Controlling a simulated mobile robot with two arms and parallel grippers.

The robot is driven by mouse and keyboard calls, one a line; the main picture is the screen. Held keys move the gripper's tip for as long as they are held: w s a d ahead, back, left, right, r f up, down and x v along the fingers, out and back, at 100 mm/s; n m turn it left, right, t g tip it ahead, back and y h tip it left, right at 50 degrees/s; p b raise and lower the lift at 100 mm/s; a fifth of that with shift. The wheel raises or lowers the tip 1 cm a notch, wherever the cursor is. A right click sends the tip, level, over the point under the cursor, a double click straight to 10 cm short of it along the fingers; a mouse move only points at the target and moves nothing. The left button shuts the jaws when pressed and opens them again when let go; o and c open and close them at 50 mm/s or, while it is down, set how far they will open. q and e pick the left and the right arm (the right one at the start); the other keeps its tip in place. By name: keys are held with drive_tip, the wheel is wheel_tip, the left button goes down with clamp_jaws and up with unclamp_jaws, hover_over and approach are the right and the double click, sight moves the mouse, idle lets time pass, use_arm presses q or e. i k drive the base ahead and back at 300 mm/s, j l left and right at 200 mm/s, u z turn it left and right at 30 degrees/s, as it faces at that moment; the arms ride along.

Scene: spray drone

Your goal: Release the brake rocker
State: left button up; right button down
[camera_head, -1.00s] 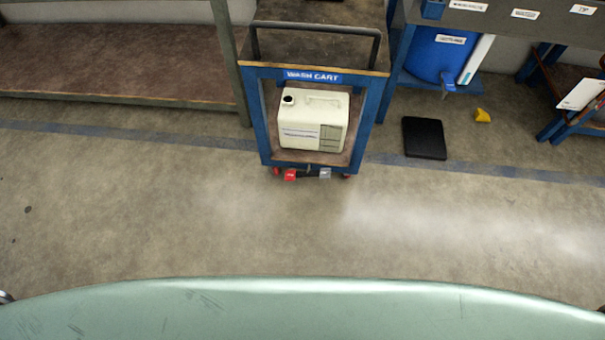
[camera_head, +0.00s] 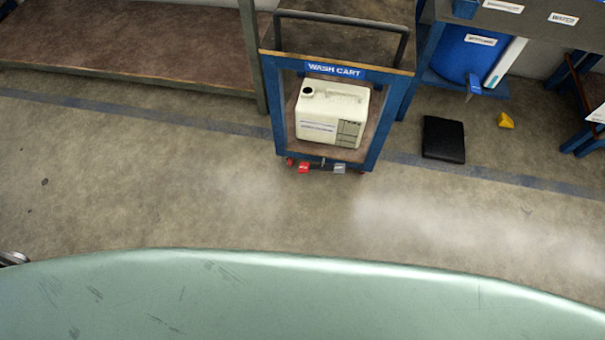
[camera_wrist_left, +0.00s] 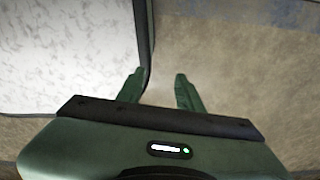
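The brake rocker (camera_head: 322,166) sits low on the front of the wash cart (camera_head: 269,105), just above the floor. It has a red pedal (camera_head: 303,168) on the left and a grey pedal (camera_head: 339,169) on the right. Their labels are too small to read, and I cannot tell which side is pressed down. My left gripper (camera_wrist_left: 158,88) is open and empty in the left wrist view, above bare floor. The rocker is not seen in that view. My right gripper is not in view.
A cream jug (camera_head: 332,114) stands inside the cart. A black flat object (camera_head: 443,139) and a yellow piece (camera_head: 506,120) lie on the floor to the right. A low shelf (camera_head: 130,50) is behind left. The floor before the cart is clear.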

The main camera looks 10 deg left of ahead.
sight(338, 168)
drive_tip(key=k+j+u, duration=0.2)
drive_tip(key=j, duration=0.7)
drive_tip(key=k+j, duration=0.1)
drive_tip(key=j, duration=0.15)
drive_tip(key=k+j+u, duration=0.15)
drive_tip(key=i+j, duration=0.05)
drive_tip(key=j, duration=0.05)
